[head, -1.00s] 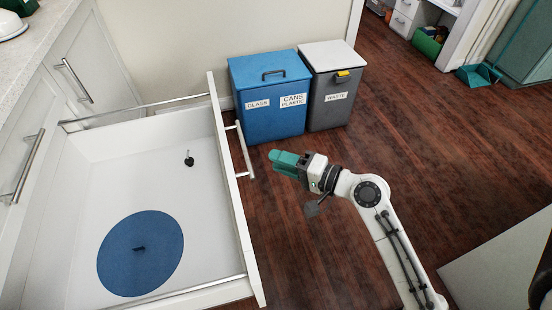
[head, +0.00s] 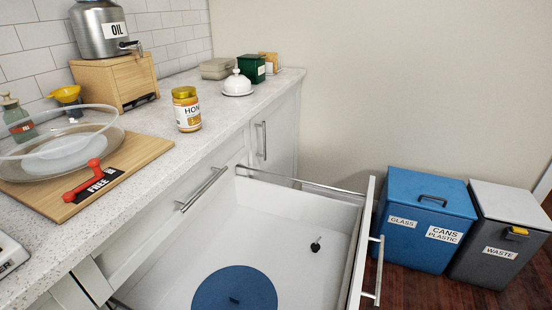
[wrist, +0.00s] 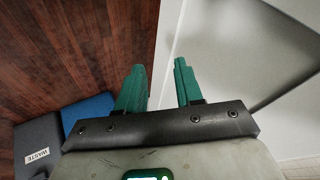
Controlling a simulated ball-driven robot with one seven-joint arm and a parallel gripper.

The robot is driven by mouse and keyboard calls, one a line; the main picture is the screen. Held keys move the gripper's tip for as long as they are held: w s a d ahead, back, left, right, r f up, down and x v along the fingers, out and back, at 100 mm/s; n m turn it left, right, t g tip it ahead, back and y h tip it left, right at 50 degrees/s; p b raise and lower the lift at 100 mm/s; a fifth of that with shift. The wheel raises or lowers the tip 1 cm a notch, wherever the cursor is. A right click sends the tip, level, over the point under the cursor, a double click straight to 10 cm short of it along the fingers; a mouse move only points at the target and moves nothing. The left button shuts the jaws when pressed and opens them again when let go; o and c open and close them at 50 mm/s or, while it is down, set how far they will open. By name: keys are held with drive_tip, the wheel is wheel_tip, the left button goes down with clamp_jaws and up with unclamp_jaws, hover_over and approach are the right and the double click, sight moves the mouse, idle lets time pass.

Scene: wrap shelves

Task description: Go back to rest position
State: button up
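My gripper (wrist: 158,78) shows in the wrist view with its two green fingers apart and nothing between them. Behind the fingers are the dark wood floor (wrist: 75,45) on the left and a pale white surface (wrist: 215,40) on the right. My arm and gripper are out of the head view.
The white drawer (head: 285,210) stands open below the counter, holding a round blue lid (head: 235,292) and a small black item (head: 315,245). A blue bin (head: 425,230) and a grey waste bin (head: 495,245) stand beyond it. A honey jar (head: 187,112) stands on the counter.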

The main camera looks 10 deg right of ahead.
drive_tip(key=s+f+n+g+h, duration=0.25)
drive_tip(key=s+n+g, duration=0.2)
drive_tip(key=s, duration=0.45)
wheel_tip(320, 180, up, 18)
drive_tip(key=p, duration=1.7)
drive_tip(key=shift+w+d+g+h, duration=0.15)
drive_tip(key=shift+d+g+h, duration=0.1)
drive_tip(key=shift+g+h, duration=0.1)
drive_tip(key=shift+f, duration=0.1)
